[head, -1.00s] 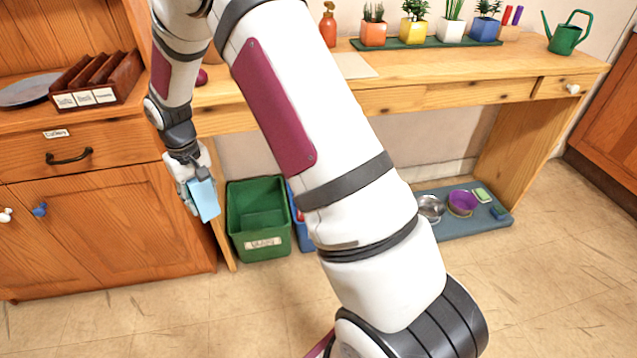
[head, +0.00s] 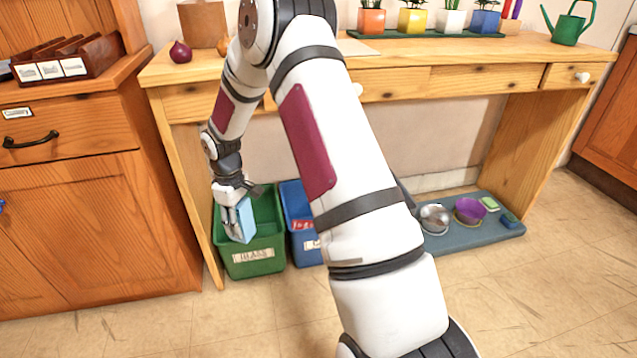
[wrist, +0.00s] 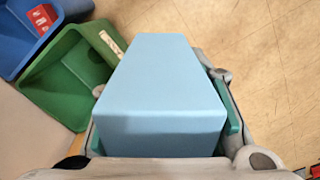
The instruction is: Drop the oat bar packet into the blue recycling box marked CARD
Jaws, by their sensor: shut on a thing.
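My gripper (head: 232,212) is shut on a plain light-blue packet (head: 243,221), which fills the middle of the wrist view (wrist: 160,95). No print shows on it, so I cannot read whether it is the oat bar packet. In the head view it hangs tilted in front of or over the green box. The blue box (head: 291,196) stands right of the green box, partly hidden by my arm. A red item (head: 302,225) shows in it, and its label is mostly hidden. The blue box also shows at the wrist view's top left (wrist: 17,47).
The green box (head: 269,212) has a white label, perhaps GLASS. A wooden desk (head: 455,80) stands above the boxes, its left leg (head: 187,190) close beside the green one. A blue-grey mat (head: 465,239) with bowls lies to the right. The floor in front is clear.

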